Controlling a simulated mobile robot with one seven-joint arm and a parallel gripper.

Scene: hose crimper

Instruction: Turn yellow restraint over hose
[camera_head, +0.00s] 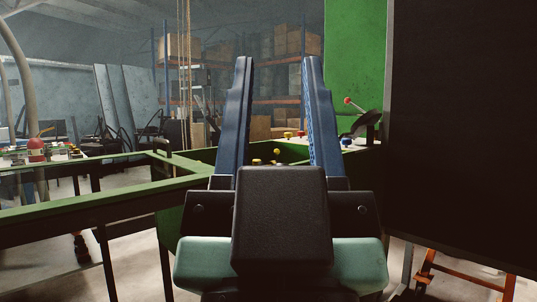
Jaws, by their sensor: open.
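My gripper (277,64) is in the middle of the view, its two long blue fingers open and pointing away from me. Nothing is held between the fingers. A small yellow piece (277,152) shows between them, farther off at the green bench; I cannot tell whether it is the yellow restraint. No hose lying under a restraint can be made out. The black and pale green gripper body hides the lower middle of the view.
A green-framed bench (110,198) runs from the left to the middle. A large black panel (465,130) fills the right side. A lever with a red knob (347,100) stands beside it. A green panel (355,60) rises behind. Shelves with boxes (290,40) are at the back.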

